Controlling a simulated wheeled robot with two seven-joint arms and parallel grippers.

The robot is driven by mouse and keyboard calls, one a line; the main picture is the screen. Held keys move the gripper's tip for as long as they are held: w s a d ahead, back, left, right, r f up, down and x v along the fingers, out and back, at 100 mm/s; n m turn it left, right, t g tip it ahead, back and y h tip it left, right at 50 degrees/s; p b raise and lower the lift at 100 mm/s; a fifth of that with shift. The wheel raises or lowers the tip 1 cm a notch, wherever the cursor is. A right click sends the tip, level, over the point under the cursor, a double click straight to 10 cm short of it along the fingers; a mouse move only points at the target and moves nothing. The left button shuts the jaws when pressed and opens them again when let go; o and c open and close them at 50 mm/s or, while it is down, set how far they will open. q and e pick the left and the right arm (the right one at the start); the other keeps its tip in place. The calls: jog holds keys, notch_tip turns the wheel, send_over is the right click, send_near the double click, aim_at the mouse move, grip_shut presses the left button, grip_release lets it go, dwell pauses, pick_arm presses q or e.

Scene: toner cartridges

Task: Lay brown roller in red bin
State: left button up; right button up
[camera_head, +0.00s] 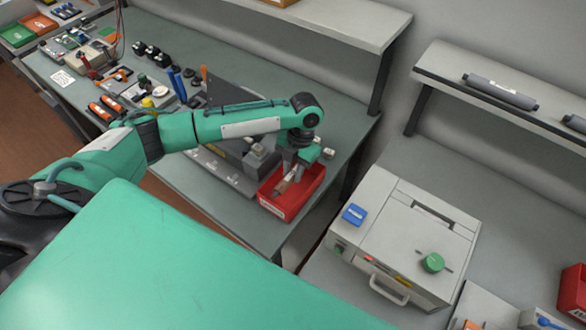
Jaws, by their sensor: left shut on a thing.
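The red bin (284,212) stands at the near right corner of the grey-green workbench. My left gripper (289,179) comes down over the bin from above, fingers pointing into it. It is shut on the brown roller (283,187), of which only a small brownish end shows at the fingers, within the bin's outline. The fingers hide the rest of the roller. I cannot tell whether the roller touches the bin floor. My right gripper is not in view.
A grey device (262,158) stands beside the bin. To the right is a large pale machine (405,235) with a green knob (432,262) and a blue block (354,214). Tools (105,108) lie at the bench's left. A shelf (345,22) overhangs the back.

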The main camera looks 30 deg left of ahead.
pick_arm(q)
jog(key=o, duration=1.1)
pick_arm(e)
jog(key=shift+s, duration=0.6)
pick_arm(q)
jog(key=shift+r, duration=0.15)
jog(key=b+v, duration=0.3)
jog(key=v, duration=1)
jog(key=shift+w+d+r+b, duration=0.1)
jog(key=shift+r+b, duration=0.2)
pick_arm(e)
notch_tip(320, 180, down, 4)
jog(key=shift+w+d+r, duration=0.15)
pick_arm(q)
jog(key=shift+f, duration=0.1)
